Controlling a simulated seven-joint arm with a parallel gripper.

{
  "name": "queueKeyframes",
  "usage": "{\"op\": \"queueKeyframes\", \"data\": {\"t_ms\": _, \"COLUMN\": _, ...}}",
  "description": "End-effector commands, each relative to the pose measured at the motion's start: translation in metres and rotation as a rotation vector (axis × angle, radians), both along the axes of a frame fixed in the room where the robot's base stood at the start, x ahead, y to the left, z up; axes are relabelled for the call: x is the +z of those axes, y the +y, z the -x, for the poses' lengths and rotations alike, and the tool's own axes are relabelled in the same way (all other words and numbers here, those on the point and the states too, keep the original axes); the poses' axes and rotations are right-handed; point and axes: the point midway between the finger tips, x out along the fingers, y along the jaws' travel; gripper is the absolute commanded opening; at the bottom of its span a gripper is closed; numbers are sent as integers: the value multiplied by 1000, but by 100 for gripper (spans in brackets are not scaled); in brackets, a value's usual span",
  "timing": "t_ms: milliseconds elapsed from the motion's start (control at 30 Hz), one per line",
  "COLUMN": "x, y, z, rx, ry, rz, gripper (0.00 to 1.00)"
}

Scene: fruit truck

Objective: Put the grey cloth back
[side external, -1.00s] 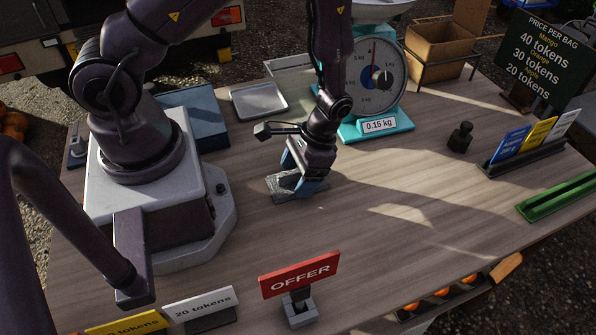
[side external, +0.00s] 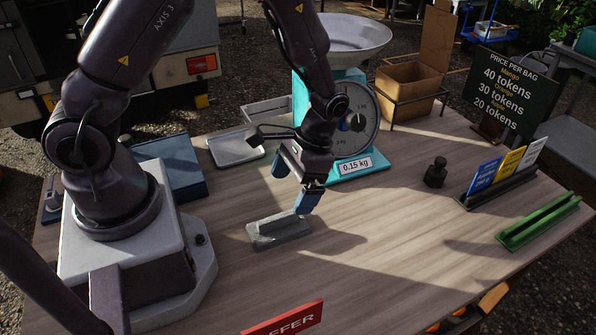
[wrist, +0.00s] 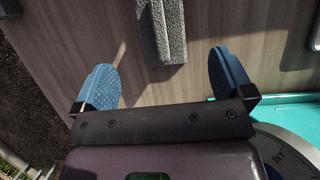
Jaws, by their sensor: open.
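The grey cloth (side external: 279,230) lies on the wooden table in front of my gripper, as a flat oblong with a raised ridge along its middle. In the wrist view the grey cloth (wrist: 162,28) shows a speckled texture at the top, partly cut off by the frame edge. My gripper (side external: 294,183) is above the table, over and slightly right of the cloth, apart from it. Its blue fingers are spread. In the wrist view my gripper (wrist: 162,68) is open and empty, with the cloth lying ahead between the two fingers.
A shallow metal tray (side external: 236,149) lies behind the cloth. A turquoise scale (side external: 352,167) reading 0.15 kg stands behind my gripper. A black weight (side external: 436,172), card holder (side external: 497,190) and green rail (side external: 538,222) are at right. The table's middle right is clear.

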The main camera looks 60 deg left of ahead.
Motion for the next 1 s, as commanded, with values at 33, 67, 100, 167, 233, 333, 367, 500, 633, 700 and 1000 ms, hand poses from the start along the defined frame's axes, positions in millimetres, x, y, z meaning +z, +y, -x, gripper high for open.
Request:
{"op": "queueKeyframes", "data": {"t_ms": 33, "x": 9, "y": 0, "z": -4, "rx": 0, "ry": -4, "rz": 0, "gripper": 99}}
{"op": "queueKeyframes", "data": {"t_ms": 67, "x": 13, "y": 0, "z": -6, "rx": 0, "ry": -4, "rz": 0, "gripper": 99}}
{"op": "queueKeyframes", "data": {"t_ms": 100, "x": 18, "y": 0, "z": -8, "rx": 0, "ry": -3, "rz": 1, "gripper": 99}}
{"op": "queueKeyframes", "data": {"t_ms": 167, "x": 23, "y": 0, "z": -10, "rx": -1, "ry": -2, "rz": 1, "gripper": 99}}
{"op": "queueKeyframes", "data": {"t_ms": 233, "x": 28, "y": 0, "z": -12, "rx": -1, "ry": -3, "rz": 1, "gripper": 99}}
{"op": "queueKeyframes", "data": {"t_ms": 333, "x": 41, "y": -1, "z": -14, "rx": 1, "ry": -28, "rz": 5, "gripper": 99}}
{"op": "queueKeyframes", "data": {"t_ms": 367, "x": 48, "y": -1, "z": -15, "rx": 1, "ry": -44, "rz": 8, "gripper": 99}}
{"op": "queueKeyframes", "data": {"t_ms": 500, "x": 94, "y": -2, "z": -14, "rx": 4, "ry": -168, "rz": 25, "gripper": 99}}
{"op": "queueKeyframes", "data": {"t_ms": 633, "x": 145, "y": -2, "z": -3, "rx": 7, "ry": -317, "rz": 39, "gripper": 99}}
{"op": "queueKeyframes", "data": {"t_ms": 700, "x": 169, "y": -1, "z": 6, "rx": 5, "ry": -398, "rz": 41, "gripper": 99}}
{"op": "queueKeyframes", "data": {"t_ms": 1000, "x": 242, "y": 2, "z": 59, "rx": 2, "ry": -729, "rz": 25, "gripper": 99}}
